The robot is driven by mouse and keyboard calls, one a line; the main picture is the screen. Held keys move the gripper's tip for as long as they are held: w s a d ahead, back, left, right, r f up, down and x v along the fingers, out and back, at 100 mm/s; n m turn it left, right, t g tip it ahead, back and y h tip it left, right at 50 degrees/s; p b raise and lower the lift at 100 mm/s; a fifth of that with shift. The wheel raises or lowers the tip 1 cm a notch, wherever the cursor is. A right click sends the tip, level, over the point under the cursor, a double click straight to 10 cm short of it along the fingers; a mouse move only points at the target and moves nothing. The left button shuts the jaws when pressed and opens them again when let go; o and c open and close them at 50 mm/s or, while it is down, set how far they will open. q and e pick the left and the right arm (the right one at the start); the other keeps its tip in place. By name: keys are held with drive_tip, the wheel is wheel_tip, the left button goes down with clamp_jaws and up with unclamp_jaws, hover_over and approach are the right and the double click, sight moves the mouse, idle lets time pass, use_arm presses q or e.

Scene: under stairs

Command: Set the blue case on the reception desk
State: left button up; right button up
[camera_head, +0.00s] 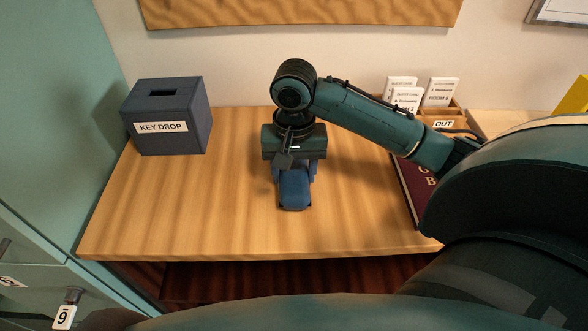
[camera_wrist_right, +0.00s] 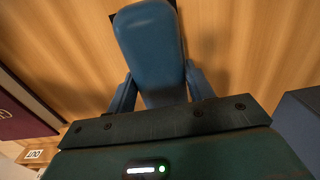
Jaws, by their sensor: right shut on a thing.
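The blue case (camera_head: 294,190) is at the middle of the wooden reception desk (camera_head: 220,215), below my right gripper (camera_head: 294,178). My right gripper points down and is shut on the case. In the right wrist view the blue case (camera_wrist_right: 150,45) sits between the two fingers of the gripper (camera_wrist_right: 158,90), with the wood grain of the desk behind it. I cannot tell for sure whether the case touches the desk top. My left gripper is not in view.
A dark blue key drop box (camera_head: 168,118) stands at the desk's back left. A dark red book (camera_head: 413,190) lies to the right, partly behind my arm. A card holder (camera_head: 440,112) with an OUT label is at the back right. The desk left of the case is clear.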

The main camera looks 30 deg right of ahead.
sight(294, 168)
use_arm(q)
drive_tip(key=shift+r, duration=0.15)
use_arm(e)
drive_tip(key=shift+f, duration=0.1)
drive_tip(key=o, duration=0.9)
drive_tip(key=shift+f, duration=0.1)
drive_tip(key=o, duration=0.5)
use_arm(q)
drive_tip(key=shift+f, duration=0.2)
use_arm(e)
drive_tip(key=shift+r, duration=0.4)
wheel_tip(294, 168, up, 7)
drive_tip(key=shift+d+p, duration=0.1)
drive_tip(key=shift+p, duration=1.05)
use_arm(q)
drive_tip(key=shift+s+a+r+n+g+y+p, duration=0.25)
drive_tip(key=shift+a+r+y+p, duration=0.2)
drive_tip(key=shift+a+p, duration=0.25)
use_arm(e)
wheel_tip(294, 168, up, 5)
drive_tip(key=shift+f, duration=0.2)
